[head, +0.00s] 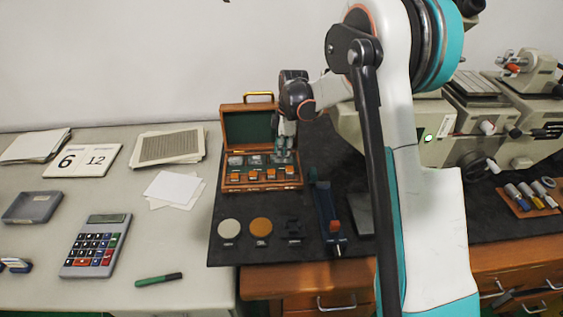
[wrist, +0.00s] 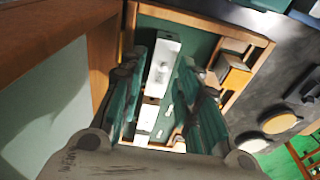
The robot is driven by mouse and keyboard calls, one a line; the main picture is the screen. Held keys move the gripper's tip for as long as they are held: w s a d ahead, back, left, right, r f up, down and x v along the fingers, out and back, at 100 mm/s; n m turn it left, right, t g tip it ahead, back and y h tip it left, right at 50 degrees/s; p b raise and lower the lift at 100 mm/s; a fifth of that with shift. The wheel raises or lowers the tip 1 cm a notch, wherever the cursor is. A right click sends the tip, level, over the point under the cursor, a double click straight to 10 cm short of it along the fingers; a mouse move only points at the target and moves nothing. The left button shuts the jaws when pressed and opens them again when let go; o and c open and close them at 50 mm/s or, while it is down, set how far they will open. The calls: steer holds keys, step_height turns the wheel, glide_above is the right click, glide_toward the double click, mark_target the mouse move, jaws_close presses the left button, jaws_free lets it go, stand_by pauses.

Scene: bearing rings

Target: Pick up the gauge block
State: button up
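Silver gauge blocks (head: 236,160) sit in a row in an open wooden case (head: 262,187) with a green-lined lid, on the dark mat. My gripper (head: 284,153) points down over the right part of the case. In the wrist view its teal fingers stand apart, so my gripper (wrist: 160,110) is open. A pale metal block (wrist: 163,62) and a second one (wrist: 149,116) show in the gap between the fingers, on the green lining. I see no contact with either. Which block the task means is not clear, and the fingers hide part of the row.
Orange-brown pieces (head: 240,178) fill the case's front row. A pale disc (head: 229,229), an orange disc (head: 260,227) and a dark part (head: 293,230) lie in front. A blue tool (head: 327,213) lies right of the case. The raised lid (head: 248,124) stands behind.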

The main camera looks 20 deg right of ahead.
steer(key=shift+a+f, duration=0.1)
steer(key=shift+f, duration=0.5)
steer(key=shift+r, duration=0.1)
jaws_close()
steer(key=shift+r, duration=0.1)
